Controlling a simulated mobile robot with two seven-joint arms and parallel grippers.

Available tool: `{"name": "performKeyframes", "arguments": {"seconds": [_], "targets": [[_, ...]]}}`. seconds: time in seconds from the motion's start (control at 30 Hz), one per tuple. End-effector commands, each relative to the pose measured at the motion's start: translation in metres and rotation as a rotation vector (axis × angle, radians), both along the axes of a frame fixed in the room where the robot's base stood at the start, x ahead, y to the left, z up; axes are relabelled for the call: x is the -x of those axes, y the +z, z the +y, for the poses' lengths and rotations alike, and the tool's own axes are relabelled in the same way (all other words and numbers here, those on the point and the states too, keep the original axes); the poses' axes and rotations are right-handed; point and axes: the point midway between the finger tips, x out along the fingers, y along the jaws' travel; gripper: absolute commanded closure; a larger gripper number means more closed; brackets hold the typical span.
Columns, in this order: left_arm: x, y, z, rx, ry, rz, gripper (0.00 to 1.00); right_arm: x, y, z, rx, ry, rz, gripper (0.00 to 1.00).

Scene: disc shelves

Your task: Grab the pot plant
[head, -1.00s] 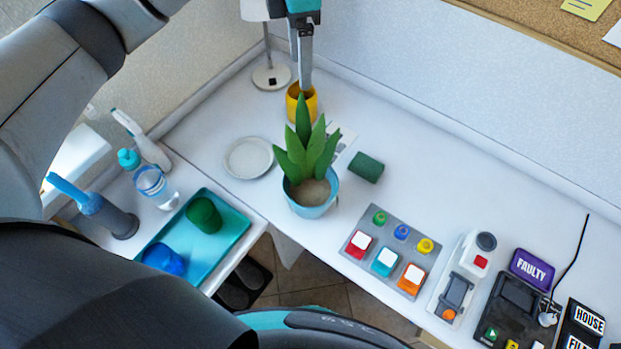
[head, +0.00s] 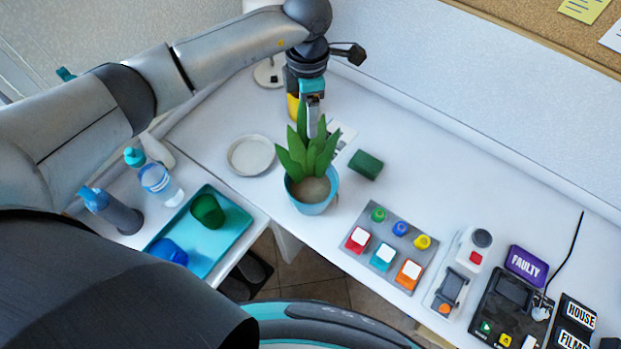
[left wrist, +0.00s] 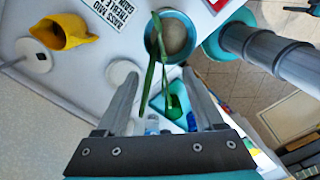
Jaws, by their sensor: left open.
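The pot plant (head: 309,160) stands upright on the white desk, with long green leaves in a light blue pot. In the left wrist view the pot plant (left wrist: 172,36) is seen from above, past the fingertips, with its leaves reaching toward the gap between them. My left gripper (head: 315,112) is just behind the plant, pointing down, close to the tallest leaf; whether it touches cannot be told. The left wrist view shows the gripper (left wrist: 160,82) open, with no object held. My right gripper is not in view.
A yellow jug (left wrist: 64,31) stands behind the gripper. A white saucer (head: 251,155) and a green block (head: 366,164) flank the plant. A button panel (head: 391,247) lies front right. A teal tray (head: 229,252) with cups is on the left table.

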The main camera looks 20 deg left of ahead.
Motion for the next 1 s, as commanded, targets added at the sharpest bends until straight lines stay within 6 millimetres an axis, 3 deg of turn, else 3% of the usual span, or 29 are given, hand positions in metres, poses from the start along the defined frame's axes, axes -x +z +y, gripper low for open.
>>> {"name": "performKeyframes", "arguments": {"seconds": [0.2, 0.8, 1.0], "targets": [[0.0, -0.001, -0.0001, 0.0, -0.001, 0.0, 0.3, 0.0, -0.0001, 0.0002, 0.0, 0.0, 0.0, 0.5], [0.0, -0.0004, 0.0, 0.0, 0.0, 0.0, 0.98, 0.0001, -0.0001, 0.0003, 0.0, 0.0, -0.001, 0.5], [-0.0001, -0.0003, 0.0, 0.0, 0.0, 0.0, 1.0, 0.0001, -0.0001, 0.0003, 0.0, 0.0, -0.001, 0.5]]}}
